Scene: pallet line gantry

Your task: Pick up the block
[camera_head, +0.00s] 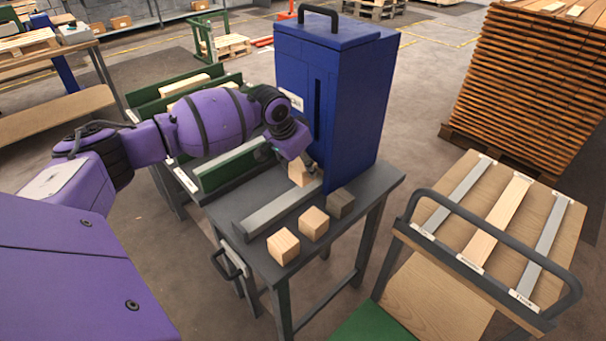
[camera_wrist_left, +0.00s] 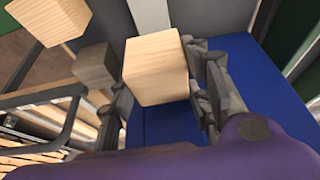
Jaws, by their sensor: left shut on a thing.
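A pale wooden block (camera_head: 299,174) is beside the blue cabinet, at the tip of my left gripper (camera_head: 308,165). In the left wrist view this block (camera_wrist_left: 156,68) sits between the two dark fingers of the left gripper, which is shut on it. I cannot tell whether it touches the surface below. Two more pale blocks, a front one (camera_head: 283,246) and a middle one (camera_head: 313,223), and a darker grey-brown block (camera_head: 340,204) stand in a row on the grey table. My right gripper is not in view.
The tall blue cabinet (camera_head: 345,100) stands close by the left gripper. A metal rail (camera_head: 280,209) runs along the grey table (camera_head: 385,181). A cart with a bent handle (camera_head: 490,240) stands at the right. A tall wood stack (camera_head: 535,85) is behind it.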

